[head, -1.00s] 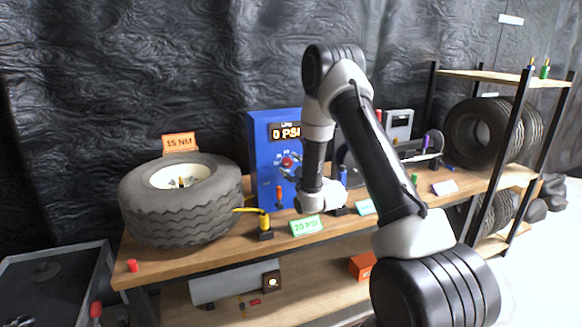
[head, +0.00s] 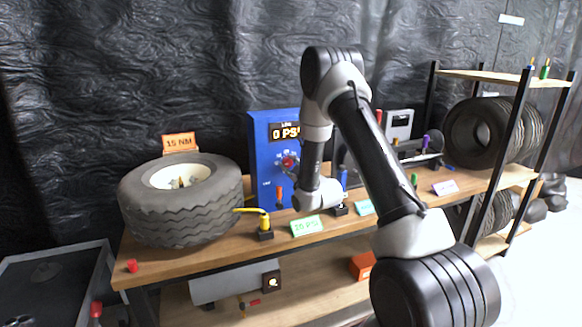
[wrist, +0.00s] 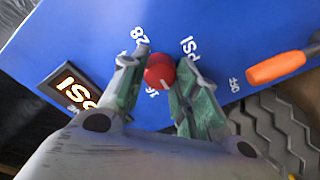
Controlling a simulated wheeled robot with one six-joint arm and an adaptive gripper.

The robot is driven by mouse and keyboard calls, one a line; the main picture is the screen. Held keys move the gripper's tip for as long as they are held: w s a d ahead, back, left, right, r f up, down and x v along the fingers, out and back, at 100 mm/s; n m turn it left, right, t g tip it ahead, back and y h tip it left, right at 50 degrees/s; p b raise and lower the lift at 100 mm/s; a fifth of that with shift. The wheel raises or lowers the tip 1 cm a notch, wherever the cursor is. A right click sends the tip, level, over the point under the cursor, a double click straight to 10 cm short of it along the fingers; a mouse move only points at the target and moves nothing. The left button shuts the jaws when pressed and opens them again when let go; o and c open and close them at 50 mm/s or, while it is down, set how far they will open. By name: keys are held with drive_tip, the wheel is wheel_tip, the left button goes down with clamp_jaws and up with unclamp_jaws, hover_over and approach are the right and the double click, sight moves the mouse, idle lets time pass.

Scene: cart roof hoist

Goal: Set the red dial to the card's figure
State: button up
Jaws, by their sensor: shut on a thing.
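The red dial (wrist: 160,71) is on the face of the blue inflator box (wrist: 200,30). In the wrist view my gripper (wrist: 161,75) is shut on it, with one finger at each side. A small white mark shows on the dial's lower edge; printed figures, among them 28 and 16, stand around it. In the head view the dial (head: 289,161) shows left of my wrist, below the box's lit display (head: 285,132), which reads 0 PSI. A green-lettered card (head: 306,226) on the bench in front of the box reads 20 PSI.
A large tyre (head: 182,205) lies left of the box, with an orange 15 NM card (head: 180,142) behind it. An orange-handled tool (wrist: 276,68) is beside the box face. A yellow-topped fitting (head: 265,226) stands near the bench's front edge. More tyres fill the right rack.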

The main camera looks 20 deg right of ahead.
drive_tip(key=m, duration=0.4)
drive_tip(key=shift+f, duration=0.1)
drive_tip(key=m, duration=0.5)
drive_tip(key=shift+t, duration=0.4)
drive_tip(key=m+h, duration=0.1)
drive_tip(key=m, duration=0.3)
drive_tip(key=shift+a+m, duration=0.1)
drive_tip(key=shift+m, duration=0.3)
drive_tip(key=m, duration=0.4)
drive_tip(key=shift+f+m+h, duration=0.1)
drive_tip(key=shift+m+h, duration=0.2)
drive_tip(key=shift+h, duration=0.1)
drive_tip(key=o, duration=1)
drive_tip(key=shift+o, duration=0.2)
